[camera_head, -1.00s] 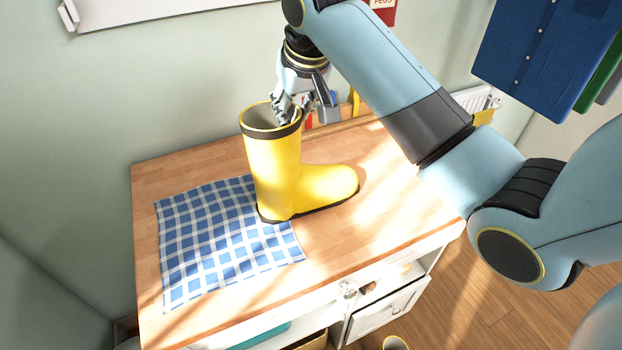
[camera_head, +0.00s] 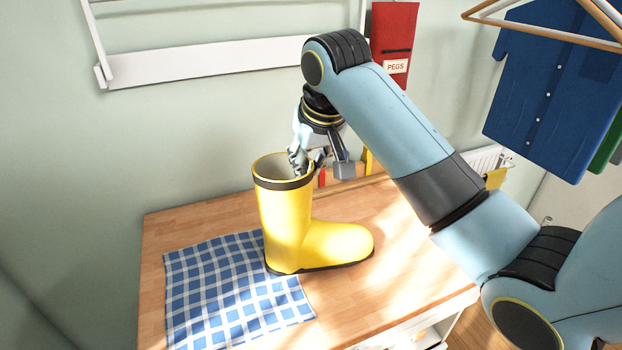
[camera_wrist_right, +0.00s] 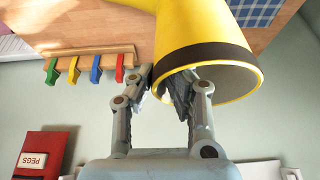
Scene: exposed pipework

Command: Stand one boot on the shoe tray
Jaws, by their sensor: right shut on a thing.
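A yellow boot (camera_head: 288,222) with a black rim band and dark sole is upright at the wooden counter, its toe to the right. Its heel overlaps the edge of a blue checked cloth. I cannot tell whether the sole touches the surface. My right gripper (camera_head: 304,163) is shut on the boot's top rim, at the far right side of the opening. In the right wrist view, the fingers (camera_wrist_right: 160,82) straddle the wall of the boot (camera_wrist_right: 205,35), one inside and one outside. The shoe tray is not identifiable in view. My left gripper is not in view.
The blue checked cloth (camera_head: 225,295) lies on the counter (camera_head: 155,245). Coloured pegs (camera_wrist_right: 97,70) sit on a wooden strip behind the boot. A red PEGS bag (camera_head: 394,40) hangs on the wall. A blue shirt (camera_head: 545,85) hangs at right. The counter right of the toe is clear.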

